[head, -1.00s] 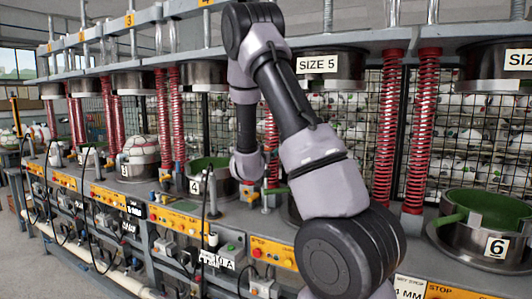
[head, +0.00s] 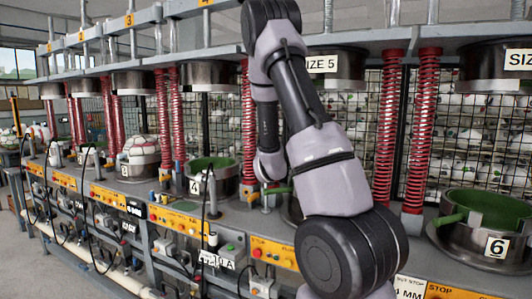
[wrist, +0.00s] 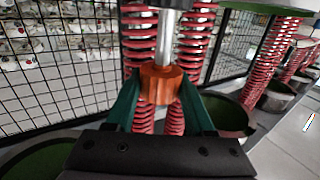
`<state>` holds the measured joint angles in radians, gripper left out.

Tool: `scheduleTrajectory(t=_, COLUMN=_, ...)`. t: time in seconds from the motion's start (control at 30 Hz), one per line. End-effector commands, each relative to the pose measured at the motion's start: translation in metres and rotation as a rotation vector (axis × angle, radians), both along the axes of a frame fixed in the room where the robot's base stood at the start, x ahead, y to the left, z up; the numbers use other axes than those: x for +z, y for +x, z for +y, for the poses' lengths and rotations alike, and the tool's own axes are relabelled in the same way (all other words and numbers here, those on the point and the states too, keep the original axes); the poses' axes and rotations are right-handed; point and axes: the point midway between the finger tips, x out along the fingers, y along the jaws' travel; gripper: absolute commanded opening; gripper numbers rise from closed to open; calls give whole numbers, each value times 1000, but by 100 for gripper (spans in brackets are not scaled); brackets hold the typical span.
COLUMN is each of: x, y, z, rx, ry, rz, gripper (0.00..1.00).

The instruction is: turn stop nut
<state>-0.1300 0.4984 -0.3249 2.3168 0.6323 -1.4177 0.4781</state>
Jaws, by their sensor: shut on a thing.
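The stop nut (wrist: 160,80) is an orange, ribbed collar on an upright steel rod (wrist: 168,38) in the wrist view. My gripper (wrist: 160,93) has its two green fingers on either side of the nut and is shut on it. The fingers hide parts of the nut's sides.
Red springs (wrist: 195,45) stand close behind the rod. A wire mesh guard (wrist: 60,70) is at the left. Green-lined press cups lie below on both sides, one at the right (wrist: 226,112). The number 6 cup (head: 480,240) stands at the right in the head view.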

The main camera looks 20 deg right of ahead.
Motion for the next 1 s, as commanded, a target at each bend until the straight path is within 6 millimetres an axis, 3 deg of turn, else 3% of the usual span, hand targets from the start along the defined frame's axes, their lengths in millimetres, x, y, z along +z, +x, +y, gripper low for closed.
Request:
scheduleTrajectory(t=0.6, x=0, y=-1, z=-4, rx=536, ry=1, rz=-1, gripper=0)
scheduleTrajectory(t=1.0, x=0, y=0, z=-2, rx=710, ry=-1, rz=-1, gripper=0)
